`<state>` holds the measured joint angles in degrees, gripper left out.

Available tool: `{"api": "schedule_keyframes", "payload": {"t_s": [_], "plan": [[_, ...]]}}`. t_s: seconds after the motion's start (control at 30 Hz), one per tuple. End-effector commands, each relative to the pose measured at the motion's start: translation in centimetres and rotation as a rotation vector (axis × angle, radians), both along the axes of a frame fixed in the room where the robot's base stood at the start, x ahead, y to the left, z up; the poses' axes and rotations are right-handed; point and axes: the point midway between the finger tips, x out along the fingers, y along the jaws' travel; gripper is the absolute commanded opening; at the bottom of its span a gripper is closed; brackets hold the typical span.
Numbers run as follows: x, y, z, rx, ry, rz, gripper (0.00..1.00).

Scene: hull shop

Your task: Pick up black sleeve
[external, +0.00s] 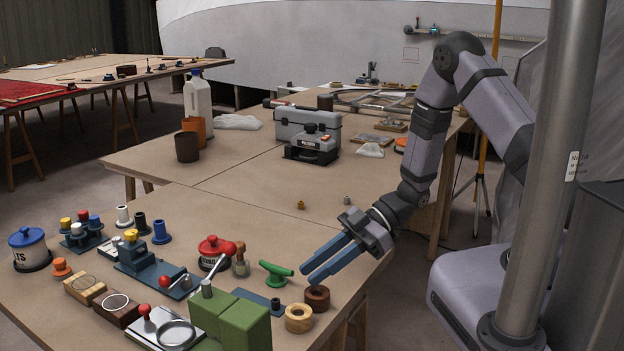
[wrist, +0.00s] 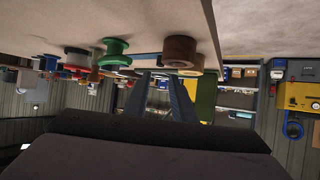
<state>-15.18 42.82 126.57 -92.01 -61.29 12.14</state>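A black flanged sleeve (external: 141,224) stands upright on the bench at the left, between a white flanged sleeve (external: 123,216) and a blue flanged sleeve (external: 161,232). My gripper (external: 310,275) is far to its right, above the bench's right edge, close to a dark brown wooden ring (external: 317,297). Its two blue fingers are apart with nothing between them. They also show in the wrist view (wrist: 161,82), where the table appears at the top. I cannot pick out the black sleeve in the wrist view.
A light wooden ring (external: 299,319) and a green block (external: 240,325) are near the front. The bench behind the sleeves is clear.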

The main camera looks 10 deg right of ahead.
Motion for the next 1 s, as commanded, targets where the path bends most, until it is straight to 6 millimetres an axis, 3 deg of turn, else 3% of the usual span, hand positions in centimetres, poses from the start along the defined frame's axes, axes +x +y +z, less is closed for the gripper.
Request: {"api": "schedule_keyframes", "payload": {"t_s": [0.2,0.57,1.0], "plan": [[-0.5,2.5,-1.4,-0.002,0.000,0.002,0.23],[-0.7,3.4,-1.9,-0.002,0.000,0.000,0.23],[-1.6,7.3,-4.1,-0.002,-0.001,0.000,0.23]]}}
